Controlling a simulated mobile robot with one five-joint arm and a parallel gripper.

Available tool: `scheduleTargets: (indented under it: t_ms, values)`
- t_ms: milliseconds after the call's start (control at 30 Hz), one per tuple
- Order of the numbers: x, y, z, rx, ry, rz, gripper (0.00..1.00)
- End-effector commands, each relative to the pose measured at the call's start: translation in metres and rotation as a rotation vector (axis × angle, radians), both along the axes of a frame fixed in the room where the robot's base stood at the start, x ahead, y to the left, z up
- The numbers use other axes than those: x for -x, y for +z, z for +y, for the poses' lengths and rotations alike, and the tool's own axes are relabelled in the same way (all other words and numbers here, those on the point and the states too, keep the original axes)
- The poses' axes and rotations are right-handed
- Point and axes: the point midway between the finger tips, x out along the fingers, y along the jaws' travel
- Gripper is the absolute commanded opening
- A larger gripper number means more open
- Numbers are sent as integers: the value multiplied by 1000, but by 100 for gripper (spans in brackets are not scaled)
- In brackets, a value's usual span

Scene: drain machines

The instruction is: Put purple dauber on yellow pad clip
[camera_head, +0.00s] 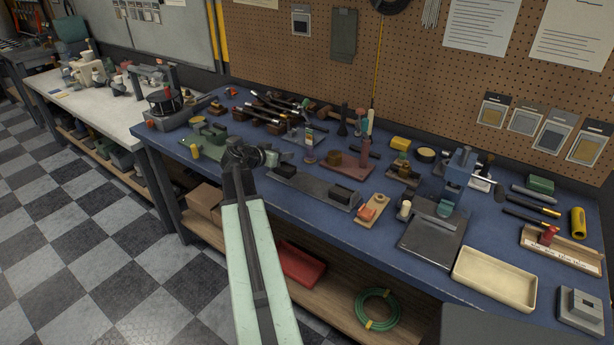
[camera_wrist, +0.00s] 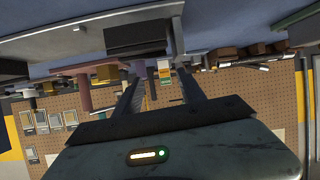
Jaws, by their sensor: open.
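My gripper (camera_head: 268,158) is open and empty above the front edge of the blue bench, left of centre. In the wrist view, which is upside down, its two dark fingers (camera_wrist: 158,88) are apart. A small mauve-purple upright piece (camera_head: 309,156), probably the purple dauber, stands on the bench beyond and right of my gripper. It seems to show between the fingers as a purple post (camera_wrist: 151,84), beside a white, orange and green label (camera_wrist: 164,70). A yellow-brown block (camera_head: 335,159) sits on a reddish plate; it shows in the wrist view (camera_wrist: 107,73). I cannot tell which piece is the yellow pad clip.
A long grey fixture (camera_head: 310,187) lies near the front edge, close to my gripper. A pink post (camera_head: 366,143) stands behind the reddish plate (camera_head: 350,171). A grey and blue machine (camera_head: 458,178) and cream tray (camera_head: 494,279) are at right. The pegboard (camera_head: 410,70) bounds the back.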

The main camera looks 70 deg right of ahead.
Motion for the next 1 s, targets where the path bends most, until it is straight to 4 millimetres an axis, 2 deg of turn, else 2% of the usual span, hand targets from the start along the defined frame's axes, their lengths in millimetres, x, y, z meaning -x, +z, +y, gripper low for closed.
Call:
scheduleTargets:
  t_ms: [33, 100, 200, 333, 500, 667, 867, 1000]
  values:
    - [19, -5, -17, 34, -31, -10, 47]
    - [37, -1, -31, 72, -57, -25, 47]
    - [48, 3, -39, 97, -72, -34, 47]
    - [49, 3, -42, 99, -73, -35, 47]
    - [53, -6, -61, 98, -73, -33, 47]
    - [54, -7, -64, 97, -72, -33, 47]
    - [61, -25, -91, 96, -74, -35, 47]
    - [65, -28, -107, 96, -71, -34, 47]
